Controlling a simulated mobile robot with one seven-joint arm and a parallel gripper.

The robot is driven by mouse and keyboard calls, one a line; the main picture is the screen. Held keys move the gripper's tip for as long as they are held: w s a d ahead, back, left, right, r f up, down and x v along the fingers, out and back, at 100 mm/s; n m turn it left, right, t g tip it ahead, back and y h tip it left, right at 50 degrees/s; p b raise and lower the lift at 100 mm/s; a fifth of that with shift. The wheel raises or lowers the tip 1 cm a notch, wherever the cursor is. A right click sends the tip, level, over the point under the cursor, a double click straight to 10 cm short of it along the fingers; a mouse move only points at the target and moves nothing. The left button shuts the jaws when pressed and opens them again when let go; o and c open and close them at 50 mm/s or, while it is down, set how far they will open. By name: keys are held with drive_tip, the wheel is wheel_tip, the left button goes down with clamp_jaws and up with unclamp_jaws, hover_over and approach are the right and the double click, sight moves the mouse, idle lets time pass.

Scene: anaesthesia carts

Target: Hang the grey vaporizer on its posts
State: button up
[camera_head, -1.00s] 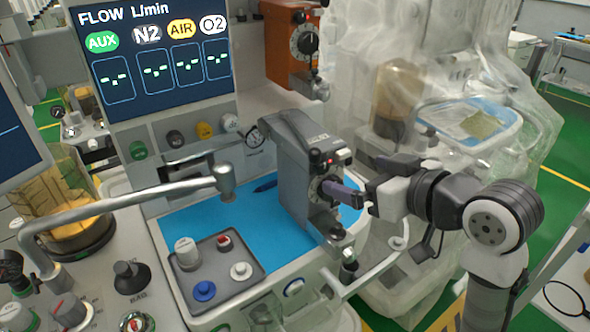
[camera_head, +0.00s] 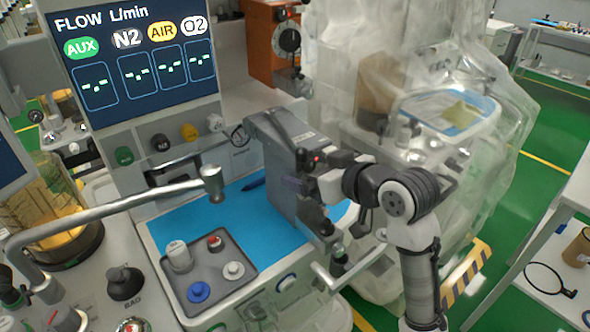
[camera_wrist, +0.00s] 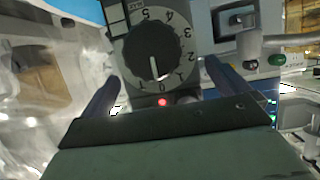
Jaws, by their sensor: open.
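The grey vaporizer (camera_head: 283,165) stands upright on the blue work surface of the cart, right of the button tray. My gripper (camera_head: 302,186) is at its front face, coming from the right. In the wrist view the vaporizer's black numbered dial (camera_wrist: 150,55) shows between the two spread fingers of my gripper (camera_wrist: 160,75), with a red light just below it. The jaws are open; whether a finger touches the vaporizer I cannot tell. My wrist covers part of the front. I cannot make out the empty posts.
An orange vaporizer (camera_head: 262,45) is mounted behind the grey one. A flow screen (camera_head: 130,58) stands at the left. A grey bent tube (camera_head: 120,212) crosses over the left side. The button tray (camera_head: 235,283) lies front left. A plastic-draped machine (camera_head: 420,70) stands close at right.

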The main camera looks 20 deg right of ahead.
drive_tip(key=x, duration=0.3)
drive_tip(key=shift+c, duration=0.3)
drive_tip(key=shift+p, duration=0.3)
drive_tip(key=c, duration=1.8)
drive_tip(key=shift+o, duration=0.2)
drive_tip(key=shift+r, duration=0.15)
